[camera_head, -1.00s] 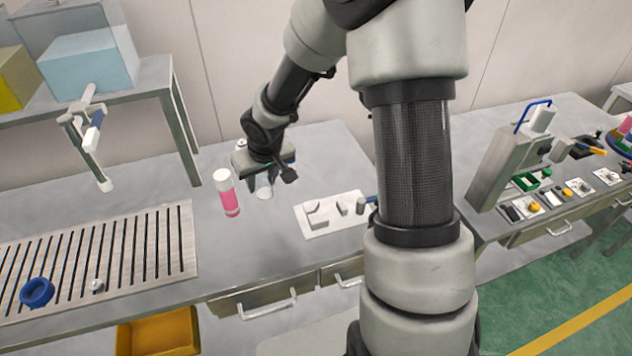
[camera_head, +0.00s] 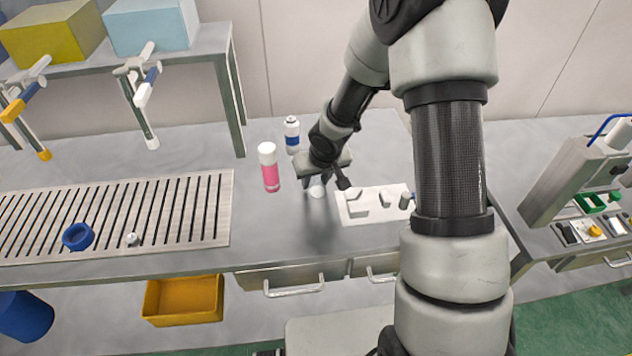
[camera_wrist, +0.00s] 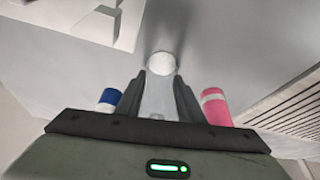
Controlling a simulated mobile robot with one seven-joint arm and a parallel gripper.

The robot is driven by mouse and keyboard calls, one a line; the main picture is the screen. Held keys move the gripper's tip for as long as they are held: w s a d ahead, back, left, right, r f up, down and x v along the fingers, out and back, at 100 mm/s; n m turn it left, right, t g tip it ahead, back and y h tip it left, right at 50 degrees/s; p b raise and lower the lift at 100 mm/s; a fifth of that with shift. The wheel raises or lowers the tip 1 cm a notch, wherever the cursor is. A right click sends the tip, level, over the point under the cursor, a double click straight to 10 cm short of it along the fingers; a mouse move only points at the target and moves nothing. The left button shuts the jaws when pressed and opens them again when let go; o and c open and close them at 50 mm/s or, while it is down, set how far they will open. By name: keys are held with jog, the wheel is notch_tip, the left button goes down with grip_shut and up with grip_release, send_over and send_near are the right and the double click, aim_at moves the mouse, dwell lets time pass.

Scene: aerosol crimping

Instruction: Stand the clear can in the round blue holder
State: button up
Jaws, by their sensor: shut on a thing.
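The clear can (camera_wrist: 158,98) is between the two fingers of my gripper (camera_wrist: 160,85), which is shut on it; its whitish round end (camera_wrist: 161,64) points away from the wrist. In the head view my gripper (camera_head: 317,184) is over the bench just right of the pink can, with the clear can's pale end (camera_head: 317,190) showing below the fingers. I cannot tell whether the can touches the bench. The round blue holder (camera_head: 78,237) lies on the slotted grate at the far left, apart from my gripper, and looks empty.
A pink-and-white can (camera_head: 269,168) and a blue-and-white can (camera_head: 292,136) stand close beside my gripper. A white fixture plate (camera_head: 375,203) is to the right. A small white piece (camera_head: 132,239) sits on the slotted grate (camera_head: 190,210). Hanging dispensers (camera_head: 140,95) are above the bench at back left.

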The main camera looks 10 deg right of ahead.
jog(key=shift+f, duration=0.15)
jog(key=shift+f, duration=0.15)
jog(key=o, duration=1.1)
jog(key=shift+c, duration=0.2)
